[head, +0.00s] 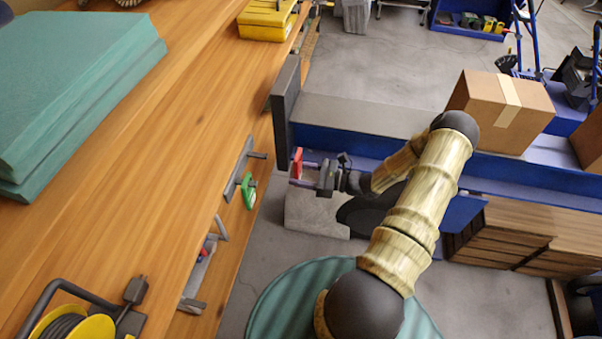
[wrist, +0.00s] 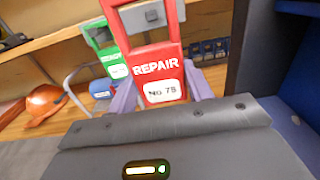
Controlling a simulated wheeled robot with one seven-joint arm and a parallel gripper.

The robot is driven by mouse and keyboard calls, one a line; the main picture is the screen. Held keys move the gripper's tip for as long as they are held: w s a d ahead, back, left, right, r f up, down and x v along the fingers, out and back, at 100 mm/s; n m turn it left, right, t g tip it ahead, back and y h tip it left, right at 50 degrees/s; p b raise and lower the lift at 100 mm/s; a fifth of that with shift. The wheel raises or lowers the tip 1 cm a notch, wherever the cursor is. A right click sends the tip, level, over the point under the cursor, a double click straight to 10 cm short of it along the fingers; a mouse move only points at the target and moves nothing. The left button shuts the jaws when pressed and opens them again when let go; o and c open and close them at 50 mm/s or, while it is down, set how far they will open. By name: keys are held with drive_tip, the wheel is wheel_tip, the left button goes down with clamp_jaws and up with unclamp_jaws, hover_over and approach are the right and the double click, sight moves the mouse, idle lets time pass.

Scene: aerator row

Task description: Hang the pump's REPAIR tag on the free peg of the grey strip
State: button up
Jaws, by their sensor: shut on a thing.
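My gripper (head: 298,173) is shut on the red REPAIR tag (head: 297,158), held off the right side of the wooden bench. In the wrist view the red tag (wrist: 158,72) is upright between the purple fingers, reads "REPAIR No 78" and has an opening at its top. The grey strip (head: 236,172) is on the bench edge, left of my gripper and apart from the tag. A green tag (head: 249,192) hangs at its near end; it also shows behind the red tag in the wrist view (wrist: 112,62). A bare peg (head: 258,155) sticks out at the strip's far end.
A dark upright panel (head: 285,100) stands at the bench edge beyond the strip. A cardboard box (head: 500,108) sits on a blue unit at right. An orange helmet (wrist: 46,103) shows in the wrist view.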

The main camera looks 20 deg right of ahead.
drive_tip(key=f+b+x, duration=0.1)
drive_tip(key=b+x, duration=0.1)
drive_tip(key=x, duration=0.9)
drive_tip(key=shift+f, duration=0.25)
idle(1.4)
idle(0.3)
drive_tip(key=o, duration=1)
drive_tip(key=shift+s+d, duration=0.1)
drive_tip(key=shift+c, duration=0.5)
drive_tip(key=shift+p+v, duration=0.85)
drive_tip(key=shift+v, duration=3.6)
